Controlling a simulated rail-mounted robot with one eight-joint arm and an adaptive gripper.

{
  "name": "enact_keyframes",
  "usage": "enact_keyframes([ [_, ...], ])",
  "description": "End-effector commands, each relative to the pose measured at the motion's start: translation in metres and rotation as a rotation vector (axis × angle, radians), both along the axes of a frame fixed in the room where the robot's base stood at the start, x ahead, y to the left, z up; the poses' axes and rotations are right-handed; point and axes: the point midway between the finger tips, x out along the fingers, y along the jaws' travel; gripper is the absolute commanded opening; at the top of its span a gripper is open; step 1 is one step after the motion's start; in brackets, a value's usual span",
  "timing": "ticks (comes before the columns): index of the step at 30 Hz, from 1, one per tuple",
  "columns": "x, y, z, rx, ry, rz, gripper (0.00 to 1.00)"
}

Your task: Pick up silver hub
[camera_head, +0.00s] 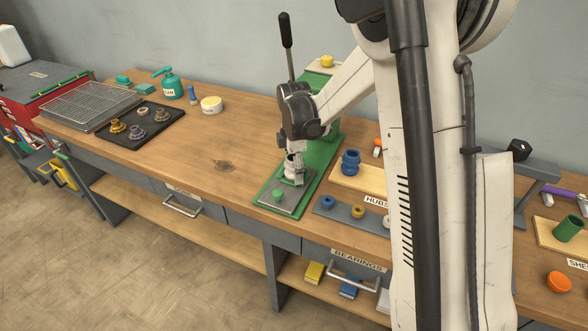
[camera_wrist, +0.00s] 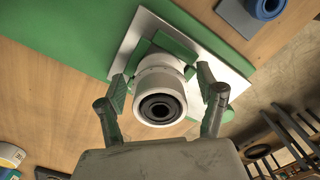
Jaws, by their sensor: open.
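The silver hub (camera_wrist: 161,80) stands at the press in the wrist view, a pale cylinder with a dark ring inside its near end. It is over a silver plate (camera_wrist: 228,78) on the green press base (camera_wrist: 85,40). My gripper (camera_wrist: 161,88) is open, with one green-padded finger on each side of the hub. I cannot tell whether either pad touches it. In the head view my gripper (camera_head: 293,172) is low over the press plate, and the hub is hard to make out there.
The green press (camera_head: 312,165) has a tall black-handled lever (camera_head: 286,35). A green knob (camera_head: 278,195) is on its plate. To the right are a blue hub (camera_head: 350,162) on a wooden board and a grey tray (camera_head: 343,212) with rings. The bench left of the press is largely clear.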

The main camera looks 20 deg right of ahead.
Motion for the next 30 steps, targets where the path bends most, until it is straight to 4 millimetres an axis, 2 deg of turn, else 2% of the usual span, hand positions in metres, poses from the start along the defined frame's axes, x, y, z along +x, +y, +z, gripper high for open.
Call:
enact_keyframes([
  [5,0.0001,0.0000,0.0000,0.000,0.000,0.000,0.70],
  [18,0.0001,-0.0001,0.0003,0.000,0.000,0.000,0.11],
  [30,0.0002,0.0000,0.0059,0.000,0.000,0.000,0.10],
])
